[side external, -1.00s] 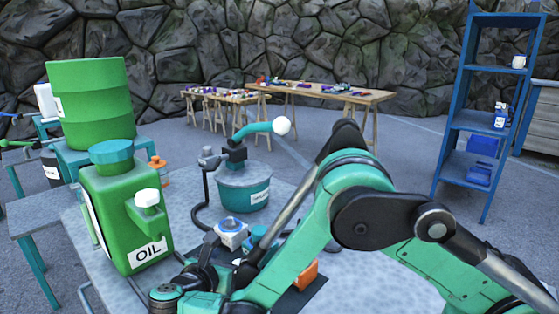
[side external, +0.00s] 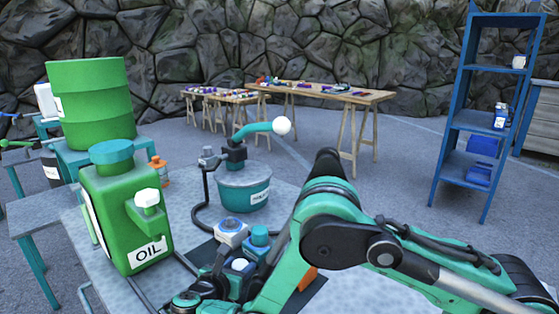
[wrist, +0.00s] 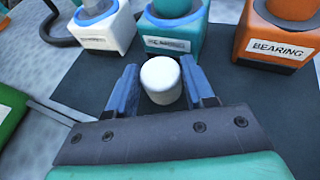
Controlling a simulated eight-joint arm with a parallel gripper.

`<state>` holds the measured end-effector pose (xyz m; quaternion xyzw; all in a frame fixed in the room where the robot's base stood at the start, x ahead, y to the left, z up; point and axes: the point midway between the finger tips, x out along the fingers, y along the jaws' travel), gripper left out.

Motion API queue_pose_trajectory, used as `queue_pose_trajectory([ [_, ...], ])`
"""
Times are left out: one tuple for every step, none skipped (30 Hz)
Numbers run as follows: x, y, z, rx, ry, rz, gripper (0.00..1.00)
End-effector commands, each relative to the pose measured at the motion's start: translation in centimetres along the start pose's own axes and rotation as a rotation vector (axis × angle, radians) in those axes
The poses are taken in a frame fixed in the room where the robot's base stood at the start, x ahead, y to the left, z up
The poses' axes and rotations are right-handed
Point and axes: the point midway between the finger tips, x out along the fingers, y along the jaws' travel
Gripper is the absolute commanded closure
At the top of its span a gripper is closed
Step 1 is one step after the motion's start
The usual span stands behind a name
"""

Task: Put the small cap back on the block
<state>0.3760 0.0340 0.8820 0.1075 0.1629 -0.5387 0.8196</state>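The white cap (wrist: 161,81), a short cylinder, stands between the two blue fingers of my gripper (wrist: 159,78) in the wrist view. The fingers flank it closely on both sides; whether they press on it cannot be told. In the side view the cap is a small white spot (side external: 240,264), beside my gripper and partly hidden by my arm. A teal block (wrist: 173,32) with a round teal top is just beyond the cap. A white block (wrist: 103,30) with a blue ring is to its left. An orange block (wrist: 274,38) labelled BEARING is to its right.
The blocks sit on a dark mat (wrist: 90,95) on a grey table. A green OIL can (side external: 130,225) stands at the left, and a teal pot (side external: 243,193) with a bent pipe stands behind the blocks. A blue shelf (side external: 478,125) is far right.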

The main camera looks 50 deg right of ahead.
Motion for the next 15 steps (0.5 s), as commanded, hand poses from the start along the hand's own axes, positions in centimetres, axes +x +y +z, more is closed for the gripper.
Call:
queue_pose_trajectory([
  [-0.01, 0.0, 0.0, 0.0, 0.0, 0.0, 0.88],
  [-0.01, 0.0, 0.0, 0.0, 0.0, 0.0, 0.97],
  [-0.01, 0.0, 0.01, 0.0, 0.0, 0.0, 1.0],
  [-0.01, 0.0, 0.01, 0.0, 0.0, 0.0, 1.0],
  [-0.02, 0.0, 0.01, 0.0, 0.0, 0.0, 1.0],
  [-0.02, 0.0, 0.01, 0.0, 0.0, 0.0, 1.0],
  [-0.02, 0.0, 0.01, 0.0, 0.0, 0.0, 1.0],
  [-0.02, 0.0, 0.01, 0.0, 0.0, 0.0, 1.0],
  [-0.02, 0.0, 0.02, 0.0, 0.0, 0.0, 1.0],
  [-0.03, 0.01, 0.05, 0.0, 0.0, 0.0, 1.0],
  [-0.05, 0.01, 0.1, 0.0, 0.0, 0.0, 1.0],
  [-0.09, 0.02, 0.19, 0.0, 0.0, 0.0, 1.0],
  [-0.14, 0.02, 0.29, 0.0, 0.0, 0.0, 1.0],
  [-0.19, 0.03, 0.42, 0.0, 0.0, 0.0, 1.0],
  [-0.29, 0.04, 0.66, 0.0, 0.0, 0.0, 1.0],
])
